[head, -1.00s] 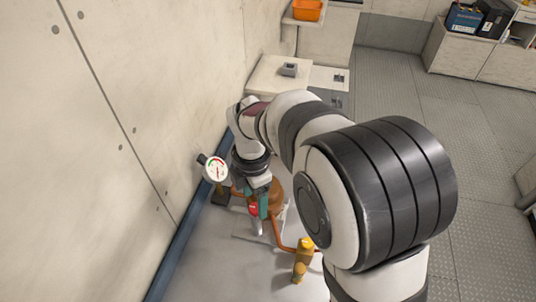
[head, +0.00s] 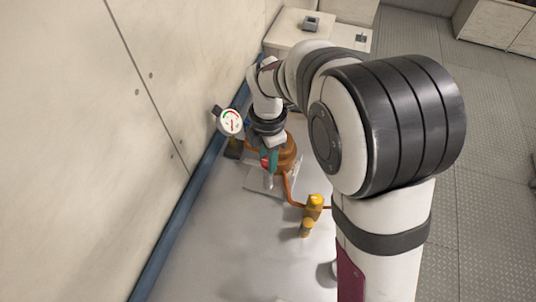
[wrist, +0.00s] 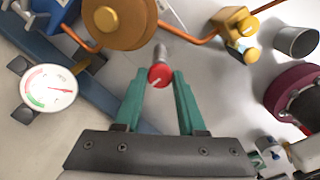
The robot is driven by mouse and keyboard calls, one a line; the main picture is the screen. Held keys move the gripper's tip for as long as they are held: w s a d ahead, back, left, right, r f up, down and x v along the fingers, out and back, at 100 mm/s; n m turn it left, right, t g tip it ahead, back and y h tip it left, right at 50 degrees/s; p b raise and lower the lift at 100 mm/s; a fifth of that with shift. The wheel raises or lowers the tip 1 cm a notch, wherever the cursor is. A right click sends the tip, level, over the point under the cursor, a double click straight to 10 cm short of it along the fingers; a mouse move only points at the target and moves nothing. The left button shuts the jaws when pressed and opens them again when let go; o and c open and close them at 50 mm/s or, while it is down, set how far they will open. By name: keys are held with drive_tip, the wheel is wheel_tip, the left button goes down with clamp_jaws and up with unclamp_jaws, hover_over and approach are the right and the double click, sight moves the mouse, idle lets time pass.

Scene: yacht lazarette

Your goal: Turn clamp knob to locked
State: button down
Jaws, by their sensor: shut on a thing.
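The clamp knob (wrist: 160,75) is a small red round cap on a grey metal shaft. In the wrist view it sits between the two teal fingertips of my gripper (wrist: 157,74), which are shut on it. A brown-orange round body (wrist: 120,20) lies just beyond it. In the head view my gripper (head: 270,160) reaches down beside the copper-brown body (head: 287,153), with a bit of the red knob (head: 264,162) showing at the fingers. I cannot make out any locked mark on the knob.
A white dial gauge (head: 230,121) stands left of my gripper, near the wall; it also shows in the wrist view (wrist: 48,87). A yellow valve (head: 314,206) on a copper pipe stands right and nearer. A grey cylinder (wrist: 296,39) is at upper right.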

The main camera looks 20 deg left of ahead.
drive_tip(key=shift+m, duration=0.3)
drive_tip(key=m, duration=0.3)
drive_tip(key=shift+m, duration=0.3)
drive_tip(key=m, duration=0.4)
drive_tip(key=shift+m, duration=0.3)
drive_tip(key=m, duration=0.4)
drive_tip(key=shift+m, duration=2.3)
drive_tip(key=c, duration=0.5)
unclamp_jaws()
